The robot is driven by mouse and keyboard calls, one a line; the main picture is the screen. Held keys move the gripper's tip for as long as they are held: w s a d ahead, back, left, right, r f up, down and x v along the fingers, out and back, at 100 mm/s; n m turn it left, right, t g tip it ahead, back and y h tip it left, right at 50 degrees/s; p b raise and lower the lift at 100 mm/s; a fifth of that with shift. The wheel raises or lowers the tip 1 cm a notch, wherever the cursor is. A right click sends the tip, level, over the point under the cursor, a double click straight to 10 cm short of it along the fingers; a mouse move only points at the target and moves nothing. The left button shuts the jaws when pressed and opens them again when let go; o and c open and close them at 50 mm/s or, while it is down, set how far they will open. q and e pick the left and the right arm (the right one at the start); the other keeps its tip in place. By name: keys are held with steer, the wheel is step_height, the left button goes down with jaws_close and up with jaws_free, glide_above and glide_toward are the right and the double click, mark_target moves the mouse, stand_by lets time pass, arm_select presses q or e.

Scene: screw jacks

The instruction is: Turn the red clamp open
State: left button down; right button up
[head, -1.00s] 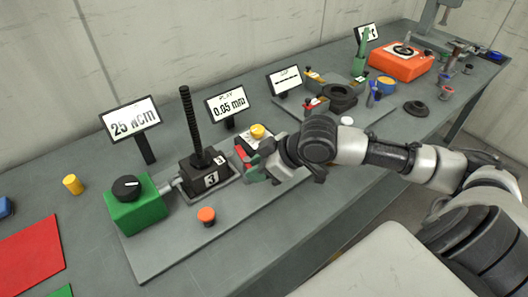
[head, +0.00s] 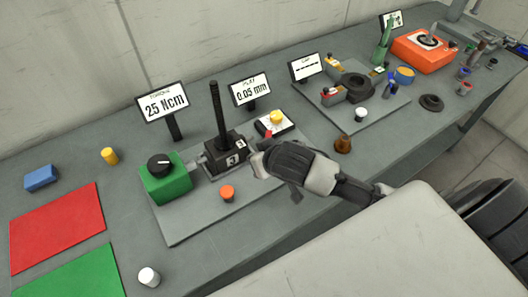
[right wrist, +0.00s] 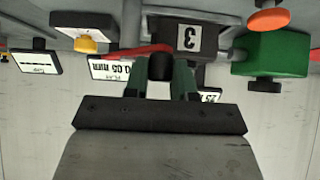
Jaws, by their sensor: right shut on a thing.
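The black screw jack (head: 228,158), marked 3, stands on a grey plate with its threaded spindle upright; its block also shows in the right wrist view (right wrist: 187,40). The red clamp shows as a red lever (right wrist: 140,51) beside the block in the right wrist view; only a small red bit (head: 268,134) shows in the head view. My right gripper (head: 256,160) is at the jack's right side. In the right wrist view its green fingers (right wrist: 160,75) are shut around a dark rounded piece at the lever; their exact contact is partly hidden. My left gripper is not in view.
A green box with a black knob (head: 165,180) adjoins the jack on the left. An orange button (head: 227,193) is in front. A yellow-topped gauge (head: 277,119) sits behind my gripper. Signs (head: 163,106) stand along the back. Red and green mats (head: 58,229) lie at left.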

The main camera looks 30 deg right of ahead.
steer(key=shift+f, duration=0.1)
stand_by(0.4)
steer(key=o, duration=0.6)
steer(key=shift+o, duration=1.3)
steer(key=shift+w+a, duration=0.1)
steer(key=shift+w, duration=0.1)
steer(key=shift+o, duration=0.2)
steer(key=shift+w, duration=0.15)
steer(key=v, duration=1.1)
